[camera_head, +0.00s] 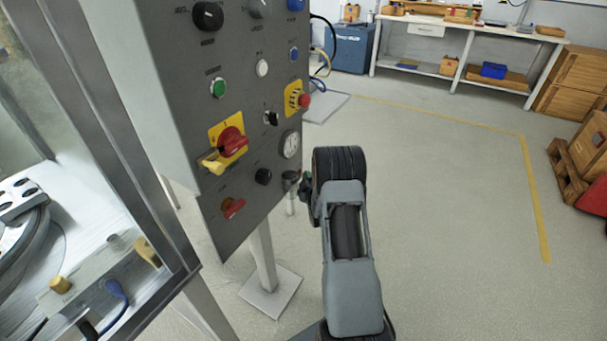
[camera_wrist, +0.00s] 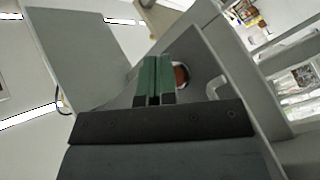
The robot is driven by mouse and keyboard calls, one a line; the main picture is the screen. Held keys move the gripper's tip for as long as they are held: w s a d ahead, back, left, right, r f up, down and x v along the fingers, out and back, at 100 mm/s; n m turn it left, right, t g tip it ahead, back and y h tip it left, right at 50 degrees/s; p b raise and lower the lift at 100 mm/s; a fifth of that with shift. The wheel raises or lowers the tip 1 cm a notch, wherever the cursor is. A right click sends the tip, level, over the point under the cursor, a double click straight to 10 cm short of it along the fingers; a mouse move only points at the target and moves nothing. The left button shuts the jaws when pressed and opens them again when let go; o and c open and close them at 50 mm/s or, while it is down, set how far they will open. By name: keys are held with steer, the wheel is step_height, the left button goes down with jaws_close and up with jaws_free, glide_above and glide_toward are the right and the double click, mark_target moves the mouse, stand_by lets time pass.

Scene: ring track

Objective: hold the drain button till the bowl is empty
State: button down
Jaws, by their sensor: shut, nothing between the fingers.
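A grey control panel (camera_head: 245,120) with several buttons and knobs stands left of centre; its labels are too small to read, so I cannot tell which is the drain button. My gripper (camera_head: 306,183) is at the panel's lower right edge, mostly hidden by my arm. In the wrist view my gripper (camera_wrist: 155,62) has its green fingers shut together with nothing between them. A reddish round button (camera_wrist: 182,77) in a pale ring is just right of the fingers, partly behind them. I cannot tell whether they touch it. No bowl is clearly identifiable.
A framed glass enclosure (camera_head: 110,170) with round metal parts fills the left. The panel's post stands on a floor plate (camera_head: 270,292). A workbench (camera_head: 470,27) and wooden crates (camera_head: 575,80) are far back.

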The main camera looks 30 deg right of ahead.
steer(key=shift+w+a+r, duration=0.15)
steer(key=shift+a+r, duration=0.05)
steer(key=shift+a, duration=0.15)
stand_by(0.5)
steer(key=shift+s+f, duration=0.2)
steer(key=shift+s, duration=0.55)
steer(key=shift+s+d+b, duration=0.25)
steer(key=shift+s+d, duration=0.25)
steer(key=shift+s, duration=0.25)
steer(key=shift+s+d+b, duration=0.2)
steer(key=shift+s+d, duration=0.25)
steer(key=shift+s, duration=0.25)
steer(key=shift+s+d+b, duration=0.25)
steer(key=shift+s+d, duration=0.25)
steer(key=shift+s, duration=0.25)
